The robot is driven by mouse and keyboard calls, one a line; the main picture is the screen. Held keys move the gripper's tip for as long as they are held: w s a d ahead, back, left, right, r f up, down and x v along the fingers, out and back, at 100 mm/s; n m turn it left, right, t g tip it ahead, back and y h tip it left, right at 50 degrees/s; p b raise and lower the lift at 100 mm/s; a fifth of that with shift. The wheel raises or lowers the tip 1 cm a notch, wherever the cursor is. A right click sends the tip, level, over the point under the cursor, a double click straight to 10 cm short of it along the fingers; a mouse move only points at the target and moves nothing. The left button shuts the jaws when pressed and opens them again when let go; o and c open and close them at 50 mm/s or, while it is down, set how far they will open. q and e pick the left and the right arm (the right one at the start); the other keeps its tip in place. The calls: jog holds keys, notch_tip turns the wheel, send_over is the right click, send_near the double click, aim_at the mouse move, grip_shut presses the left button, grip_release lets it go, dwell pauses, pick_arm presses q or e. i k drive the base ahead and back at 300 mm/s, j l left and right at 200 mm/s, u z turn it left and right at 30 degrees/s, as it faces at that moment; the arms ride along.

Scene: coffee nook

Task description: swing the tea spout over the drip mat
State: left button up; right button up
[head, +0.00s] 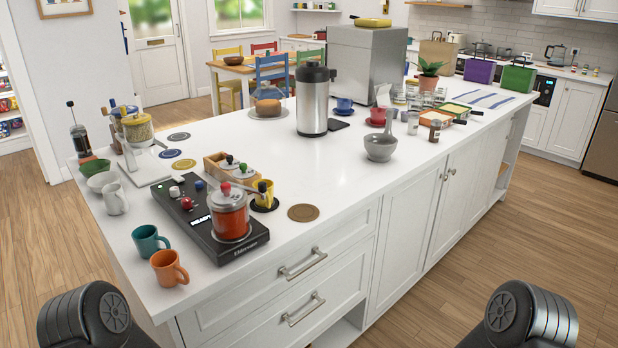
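A tall steel dispenser (313,103) with a black top stands upright on the white island. A small dark spout (333,75) seems to stick out at the right of its top; it is too small to tell its exact direction. A flat black mat (337,125) lies on the counter just right of the dispenser's base; it looks like the drip mat. No cup stands on it. Neither of my grippers is in view; only dark rounded parts of my arms show at the bottom corners.
A blue cup (344,104) and a red cup (378,115) stand behind and right of the mat. A grey mortar (380,147) is at the front right. A glass-domed cake (268,101) stands left. A black hot plate (205,225) holds a red jar. Counter (300,165) before the dispenser is clear.

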aim_at(261, 184)
jog(key=z, duration=1.4)
jog(key=j, duration=0.95)
